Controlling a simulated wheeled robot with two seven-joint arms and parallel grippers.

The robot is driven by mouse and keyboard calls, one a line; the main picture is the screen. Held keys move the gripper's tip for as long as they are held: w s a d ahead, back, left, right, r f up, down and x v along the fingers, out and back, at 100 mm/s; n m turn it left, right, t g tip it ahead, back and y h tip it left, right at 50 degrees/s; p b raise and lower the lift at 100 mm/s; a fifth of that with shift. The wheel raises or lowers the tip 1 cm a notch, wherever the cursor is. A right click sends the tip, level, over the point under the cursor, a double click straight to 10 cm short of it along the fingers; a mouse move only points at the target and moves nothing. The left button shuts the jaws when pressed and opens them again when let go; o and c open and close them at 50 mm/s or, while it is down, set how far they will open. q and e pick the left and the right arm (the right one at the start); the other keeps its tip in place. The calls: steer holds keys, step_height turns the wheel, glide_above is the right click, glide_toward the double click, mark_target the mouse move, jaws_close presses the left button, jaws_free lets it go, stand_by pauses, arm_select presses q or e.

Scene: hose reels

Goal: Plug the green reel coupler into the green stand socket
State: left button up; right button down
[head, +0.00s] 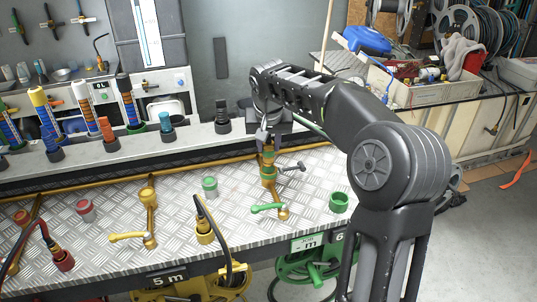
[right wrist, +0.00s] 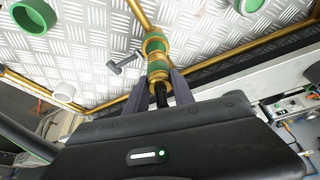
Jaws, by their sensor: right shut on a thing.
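The green-banded brass coupler (head: 268,157) is held at its hose end by my right gripper (head: 265,138). The right wrist view shows the coupler (right wrist: 158,69) between the two fingers of the gripper (right wrist: 163,88), with the black hose behind it. The green stand socket (head: 268,174) is on a brass pipe with a green lever. The socket (right wrist: 155,46) is in line with the coupler in the right wrist view. Their ends meet or nearly meet; I cannot tell whether the coupler is seated. My left gripper is not in view.
A green cap (head: 339,202) and another green-topped cap (head: 210,186) stand on the checkered metal bench. A grey lever (head: 292,168) sticks out beside the socket. A yellow-banded coupler (head: 204,232) on a black hose is at the front. Several coloured fittings line the back ledge.

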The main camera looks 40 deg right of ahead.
mark_target(268, 154)
step_height(268, 154, down, 4)
steer(key=shift+r, duration=0.2)
steer(key=shift+f, duration=0.2)
steer(key=c, duration=1.1)
jaws_free()
steer(key=shift+r, duration=0.2)
steer(key=shift+r, duration=0.15)
steer(key=v, duration=1.2)
